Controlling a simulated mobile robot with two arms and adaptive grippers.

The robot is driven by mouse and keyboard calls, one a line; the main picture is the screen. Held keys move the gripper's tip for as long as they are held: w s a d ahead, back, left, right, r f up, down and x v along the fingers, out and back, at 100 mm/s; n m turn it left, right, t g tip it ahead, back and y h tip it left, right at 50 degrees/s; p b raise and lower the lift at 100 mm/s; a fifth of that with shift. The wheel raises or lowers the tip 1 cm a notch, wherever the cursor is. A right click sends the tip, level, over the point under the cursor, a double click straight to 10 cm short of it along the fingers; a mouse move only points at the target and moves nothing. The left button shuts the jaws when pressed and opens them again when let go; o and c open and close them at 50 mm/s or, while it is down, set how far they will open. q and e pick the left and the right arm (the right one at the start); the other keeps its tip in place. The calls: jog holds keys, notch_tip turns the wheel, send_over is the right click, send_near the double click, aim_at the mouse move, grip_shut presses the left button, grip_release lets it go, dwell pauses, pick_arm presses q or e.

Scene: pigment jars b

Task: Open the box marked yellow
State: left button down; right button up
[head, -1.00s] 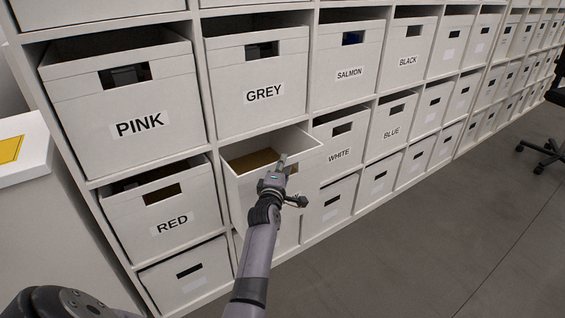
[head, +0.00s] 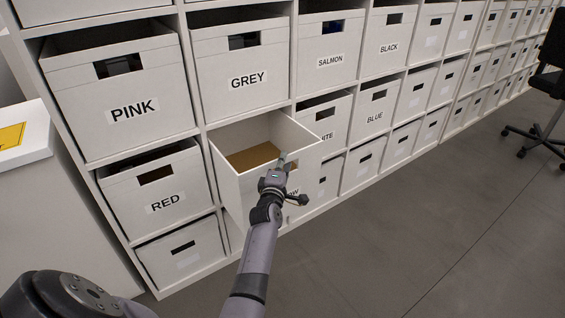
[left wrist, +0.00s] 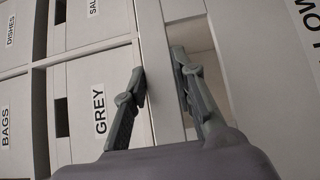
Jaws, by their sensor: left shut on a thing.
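The box marked yellow (head: 252,192) is a white box under the grey one. It is pulled well out of its shelf slot, and its open top shows a brown bottom inside. Only the end of its label, "OW", shows beside my gripper; part of the label also shows in the left wrist view (left wrist: 305,28). My left gripper (head: 284,160) is shut on the top of the box's front wall. In the left wrist view its two fingers (left wrist: 162,62) straddle the strip between rim and handle hole. My right gripper is not in view.
Boxes marked grey (head: 240,97), pink (head: 112,135) and red (head: 150,222) stand in the white shelf around it. A white cabinet (head: 60,215) stands at the left and an office chair (head: 540,130) at the far right. The grey floor in front is clear.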

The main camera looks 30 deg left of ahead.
pick_arm(q)
jog(key=shift+f, duration=0.1)
jog(key=c, duration=1.3)
grip_release()
